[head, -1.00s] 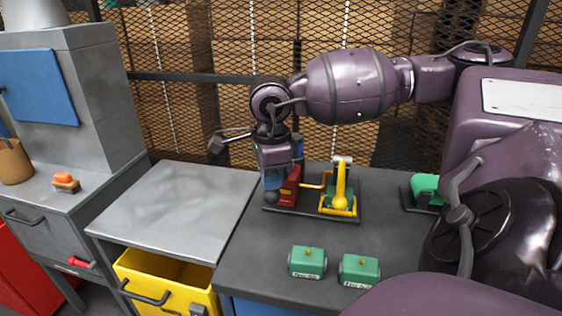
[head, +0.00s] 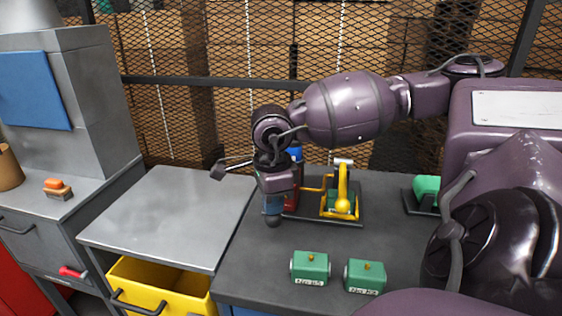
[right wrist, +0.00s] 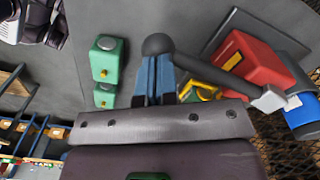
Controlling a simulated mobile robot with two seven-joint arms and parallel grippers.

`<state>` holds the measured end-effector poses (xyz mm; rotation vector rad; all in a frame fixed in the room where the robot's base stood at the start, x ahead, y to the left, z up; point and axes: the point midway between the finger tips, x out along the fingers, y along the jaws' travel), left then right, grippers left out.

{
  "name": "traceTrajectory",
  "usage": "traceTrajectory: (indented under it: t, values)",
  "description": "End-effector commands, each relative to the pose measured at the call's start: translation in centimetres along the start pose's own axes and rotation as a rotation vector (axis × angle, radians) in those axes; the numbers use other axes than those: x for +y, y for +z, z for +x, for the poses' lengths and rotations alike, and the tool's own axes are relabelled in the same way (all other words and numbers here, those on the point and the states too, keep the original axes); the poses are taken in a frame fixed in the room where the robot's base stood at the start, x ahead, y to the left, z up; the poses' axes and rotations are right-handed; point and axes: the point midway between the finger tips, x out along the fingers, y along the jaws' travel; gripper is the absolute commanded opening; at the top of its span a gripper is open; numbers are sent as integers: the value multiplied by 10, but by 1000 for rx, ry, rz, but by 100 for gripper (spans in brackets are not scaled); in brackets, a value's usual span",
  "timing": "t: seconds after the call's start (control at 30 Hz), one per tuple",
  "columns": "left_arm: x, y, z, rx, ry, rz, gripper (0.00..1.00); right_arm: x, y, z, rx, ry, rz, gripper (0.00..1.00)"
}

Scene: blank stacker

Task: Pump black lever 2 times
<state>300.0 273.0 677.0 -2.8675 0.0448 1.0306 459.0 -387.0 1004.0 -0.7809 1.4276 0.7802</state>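The black lever ends in a round black knob (head: 274,222), which shows just below the fingertips of my right gripper (head: 273,208) in the head view. In the right wrist view the black lever (right wrist: 212,62) runs from its knob to the red pump body (right wrist: 255,65) on the right. My right gripper's blue fingers (right wrist: 157,80) are close together, with their tips against the knob. The red pump body (head: 291,200) is partly hidden behind the gripper in the head view. My left gripper is not in view.
A yellow clamp-like device (head: 341,195) stands right of the pump on the dark base plate. Two green boxes (head: 311,267) (head: 366,277) lie nearer on the dark bench. A blue cylinder (right wrist: 302,115) stands by the pump. The grey tabletop (head: 165,215) to the left is clear.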

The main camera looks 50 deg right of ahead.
Motion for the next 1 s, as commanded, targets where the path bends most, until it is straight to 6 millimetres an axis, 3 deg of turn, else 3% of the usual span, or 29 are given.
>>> traceTrajectory:
  t: [0.23,1.0]
  values:
    - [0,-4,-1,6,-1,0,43,0,0,-5,-1,-2,1,0]
    - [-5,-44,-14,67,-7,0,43,1,0,-81,-4,-3,-1,0]
